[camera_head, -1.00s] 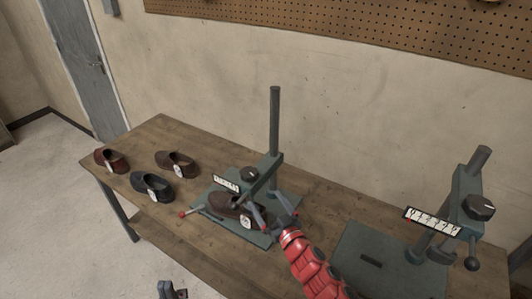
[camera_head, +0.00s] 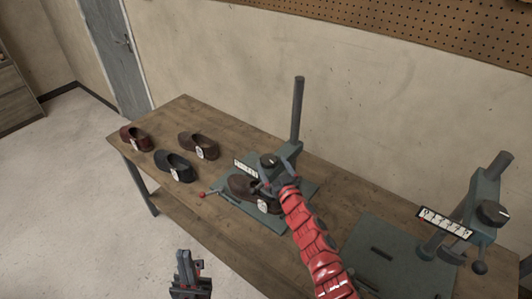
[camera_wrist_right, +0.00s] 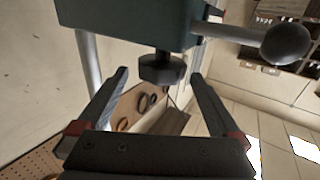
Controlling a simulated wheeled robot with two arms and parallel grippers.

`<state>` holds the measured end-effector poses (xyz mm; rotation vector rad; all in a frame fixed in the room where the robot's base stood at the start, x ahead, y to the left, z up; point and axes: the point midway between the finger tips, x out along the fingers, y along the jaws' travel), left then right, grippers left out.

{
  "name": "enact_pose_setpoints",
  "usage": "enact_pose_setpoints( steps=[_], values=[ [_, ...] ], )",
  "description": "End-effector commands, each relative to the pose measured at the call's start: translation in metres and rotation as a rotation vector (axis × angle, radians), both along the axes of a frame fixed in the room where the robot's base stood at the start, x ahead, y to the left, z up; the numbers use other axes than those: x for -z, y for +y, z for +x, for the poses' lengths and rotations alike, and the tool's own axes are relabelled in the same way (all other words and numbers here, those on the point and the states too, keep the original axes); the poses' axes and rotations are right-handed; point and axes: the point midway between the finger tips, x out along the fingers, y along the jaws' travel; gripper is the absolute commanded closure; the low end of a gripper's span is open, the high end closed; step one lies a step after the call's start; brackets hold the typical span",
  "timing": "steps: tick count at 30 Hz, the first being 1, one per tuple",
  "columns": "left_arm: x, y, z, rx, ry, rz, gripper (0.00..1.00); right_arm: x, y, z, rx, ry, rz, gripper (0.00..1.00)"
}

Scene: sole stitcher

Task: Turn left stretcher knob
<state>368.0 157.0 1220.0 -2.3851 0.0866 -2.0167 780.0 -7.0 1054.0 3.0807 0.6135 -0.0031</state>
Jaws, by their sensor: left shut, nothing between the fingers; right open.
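The left stretcher stands on the bench, and its dark knob (camera_head: 268,160) sits on top of its green-grey head, beside a white scale plate (camera_head: 246,168). In the right wrist view the dark knob (camera_wrist_right: 162,69) lies between my open right gripper's fingers (camera_wrist_right: 160,74), with a gap visible on both sides. In the head view my right gripper (camera_head: 279,174), on the red arm, is at the stretcher's head and partly covers it. A brown shoe (camera_head: 240,186) with a white tag sits in this stretcher. My left gripper (camera_head: 188,260) is shut and empty, in front of the bench.
A second stretcher with its own knob (camera_head: 492,213) and scale plate (camera_head: 445,224) stands at right. Three shoes, dark red (camera_head: 135,138), brown (camera_head: 198,146) and black (camera_head: 174,166), lie at the bench's left end. A ball-ended lever (camera_wrist_right: 285,45) sticks out near my right gripper.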

Motion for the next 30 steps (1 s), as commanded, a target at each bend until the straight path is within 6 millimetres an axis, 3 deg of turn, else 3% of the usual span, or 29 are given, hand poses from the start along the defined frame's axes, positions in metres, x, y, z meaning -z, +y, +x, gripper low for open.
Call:
enact_pose_setpoints(
  steps=[15, 30],
  values=[
    [0.0, 0.0, 0.0, 0.0, 0.0, 0.0, 1.0, -0.001, 0.019, 0.047, 0.002, -0.002, 0.004, 0.0],
    [0.001, 0.0, 0.0, 0.0, 0.0, 0.0, 1.0, -0.001, 0.025, 0.055, -0.003, -0.002, 0.002, 0.0]
  ],
)
